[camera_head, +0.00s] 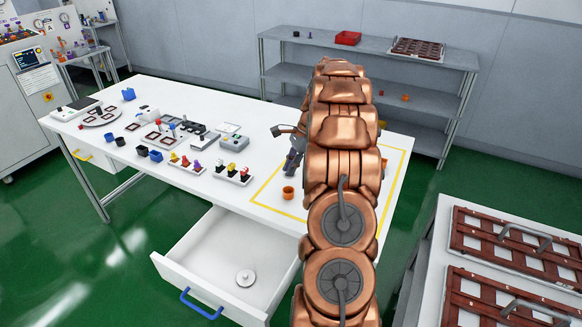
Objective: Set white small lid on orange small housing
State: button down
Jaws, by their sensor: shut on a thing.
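A small orange cup-shaped housing (288,194) stands upright on the white table, inside the yellow taped outline. My gripper (289,174) is just above it, pointing down and apart from it as far as I can see. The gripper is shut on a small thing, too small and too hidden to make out. A white round lid-like disc with a knob (246,278) lies in the open drawer; I cannot tell its size class. My copper arm hides part of the taped area, where another orange thing (383,167) shows at its right edge.
The open white drawer (190,264) juts out from the table front. Several small coloured parts in holders (232,176), dark and blue cups and trays crowd the table's left half. A grey shelf (400,52) stands behind. A table with brown racks (510,240) is at right.

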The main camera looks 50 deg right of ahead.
jog(key=shift+a+p, duration=0.15)
jog(key=shift+p, duration=0.15)
jog(key=shift+f+b, duration=0.6)
jog(key=shift+f, duration=1.9)
jog(key=shift+f, duration=0.4)
dwell(0.3)
jog(key=c, duration=1.1)
grip_release()
jog(key=shift+v, duration=6)
